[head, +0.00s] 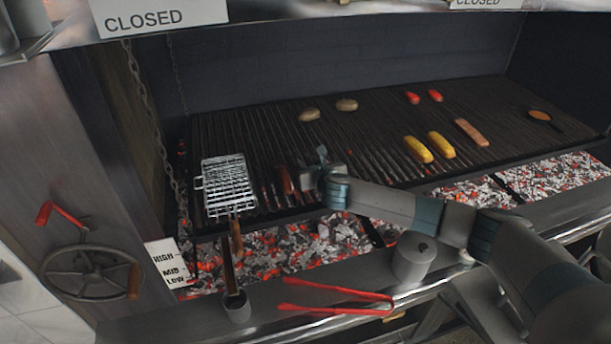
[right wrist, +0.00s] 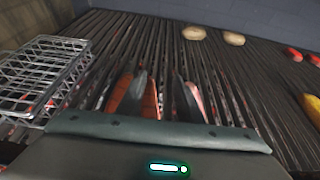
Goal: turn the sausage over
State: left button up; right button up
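A dark red-brown sausage (head: 286,181) lies on the grill grate (head: 255,130), just right of the wire basket. My right gripper (head: 309,173) is low over the grate, directly right of the sausage. In the right wrist view my right gripper (right wrist: 165,95) has its two fingers apart, with grate bars showing between them. An orange-red shape, seemingly the sausage (right wrist: 119,95), shows beside and partly behind the left finger. I cannot tell whether they touch. My left gripper is not in view.
A wire grill basket (head: 227,186) lies close left of the sausage. Mushrooms (head: 309,114), yellow corn (head: 418,149), red pieces (head: 412,97) and a tan piece (head: 471,132) lie farther off. Red tongs (head: 335,290) and a grey pot (head: 413,260) are on the front ledge. Coals glow below.

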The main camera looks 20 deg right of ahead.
jog(key=o, duration=0.6)
jog(key=shift+c, duration=0.2)
jog(key=r+p, duration=0.1)
jog(key=s+r+p, duration=0.1)
jog(key=p, duration=0.1)
jog(key=shift+s+r, duration=0.25)
jog(key=shift+r, duration=0.15)
jog(key=shift+s+r, duration=0.1)
jog(key=shift+s, duration=0.15)
jog(key=s+r, duration=0.1)
jog(key=r, duration=0.1)
jog(key=s+r, duration=0.1)
jog(key=shift+s+d+r, duration=0.1)
jog(key=shift+s+r, duration=0.25)
jog(key=shift+r, duration=0.05)
